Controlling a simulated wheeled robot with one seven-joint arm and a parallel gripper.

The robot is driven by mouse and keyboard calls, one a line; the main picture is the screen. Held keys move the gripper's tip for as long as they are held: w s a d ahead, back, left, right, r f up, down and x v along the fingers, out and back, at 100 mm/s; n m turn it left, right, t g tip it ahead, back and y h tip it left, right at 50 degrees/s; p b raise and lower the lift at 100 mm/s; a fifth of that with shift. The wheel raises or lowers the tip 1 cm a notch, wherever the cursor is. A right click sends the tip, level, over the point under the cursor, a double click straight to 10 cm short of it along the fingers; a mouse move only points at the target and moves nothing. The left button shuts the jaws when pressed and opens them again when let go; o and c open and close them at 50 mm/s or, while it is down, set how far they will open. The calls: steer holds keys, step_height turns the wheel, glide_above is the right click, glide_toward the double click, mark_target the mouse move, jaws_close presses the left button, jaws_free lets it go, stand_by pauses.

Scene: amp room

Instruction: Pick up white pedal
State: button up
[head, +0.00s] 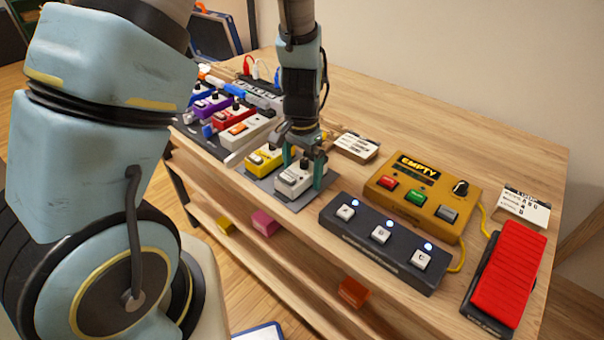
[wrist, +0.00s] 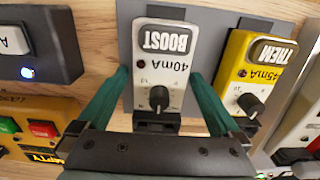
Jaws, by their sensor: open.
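The white pedal (head: 295,179) sits on a grey mat (head: 310,196) on the wooden table, beside a yellow pedal (head: 265,158). In the wrist view the white pedal (wrist: 161,65) reads "BOOST" and "40mA" and has a black knob. My gripper (head: 304,172) is over the white pedal, pointing down. Its teal fingers are open, one on each side of the pedal. In the wrist view my gripper (wrist: 160,95) straddles the pedal, with a gap visible near its left side. I cannot tell whether the right finger touches it.
The yellow pedal (wrist: 250,70) stands close to the right finger in the wrist view. A black three-button footswitch (head: 382,240), an orange "EMPTY" box (head: 422,197) and a red pedal (head: 508,277) stand to the right. Several other pedals crowd the left.

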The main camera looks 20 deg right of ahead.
steer(key=shift+c, duration=0.4)
jaws_close()
stand_by(0.4)
